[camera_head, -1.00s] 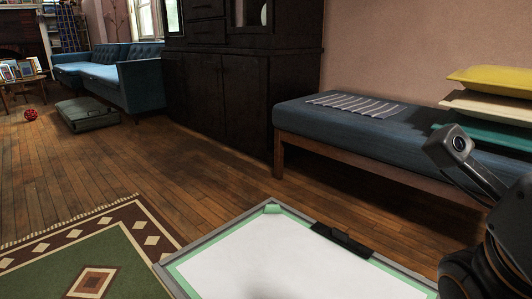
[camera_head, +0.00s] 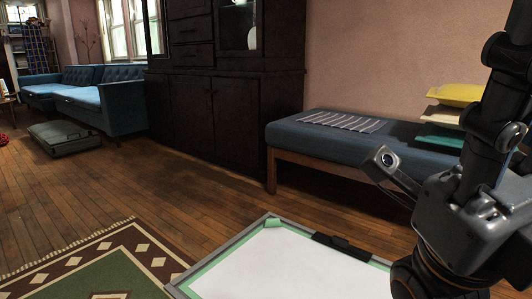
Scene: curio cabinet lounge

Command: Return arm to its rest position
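My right arm (camera_head: 480,205) comes in along the right edge, with dark links, a grey wrist block and a small camera (camera_head: 388,160) on a short stalk. I see no fingertips of my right gripper; the lower end of the arm runs out of the bottom of the picture. Nothing held shows in it. My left arm and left gripper are not in view.
A white-topped board or tray (camera_head: 230,242) with a green and grey border lies below, with a black clip. A blue bench (camera_head: 410,145) with a striped cloth and stacked cushions (camera_head: 455,95) stands behind the arm. A dark cabinet (camera_head: 215,110), rug (camera_head: 110,270) and suitcase (camera_head: 62,137) are left.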

